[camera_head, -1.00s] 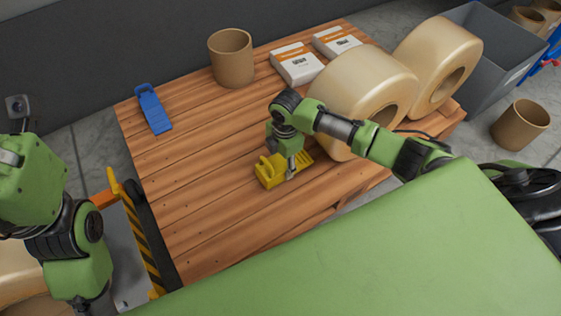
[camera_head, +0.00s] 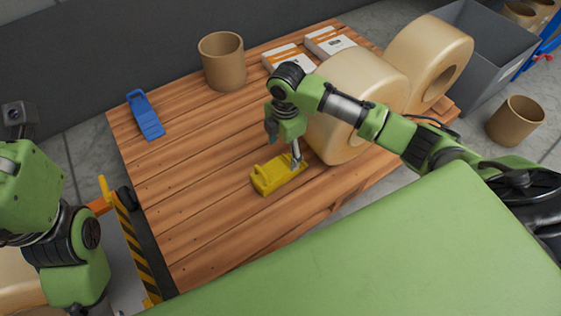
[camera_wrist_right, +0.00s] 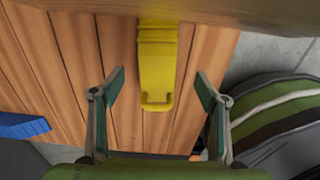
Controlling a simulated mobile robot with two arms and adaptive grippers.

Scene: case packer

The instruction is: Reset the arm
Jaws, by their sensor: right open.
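My right arm (camera_head: 355,112) reaches in from the right over the wooden pallet top (camera_head: 205,210). Its gripper (camera_head: 284,148) is open and empty, just above and behind a yellow tool (camera_head: 277,178) lying on the boards. In the right wrist view the two fingers of the gripper (camera_wrist_right: 160,82) stand wide apart, with the yellow tool (camera_wrist_right: 157,60) between and beyond them, touching neither. My left arm (camera_head: 60,240) is folded at the left edge; its fingers are not visible.
A blue tool (camera_head: 146,115) lies at the pallet's left. A cardboard tube (camera_head: 223,62) and white boxes (camera_head: 328,43) stand at the back. Two big tan rolls (camera_head: 358,95) are close to the right arm. A grey bin (camera_head: 490,50) is beyond. The pallet's left front is clear.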

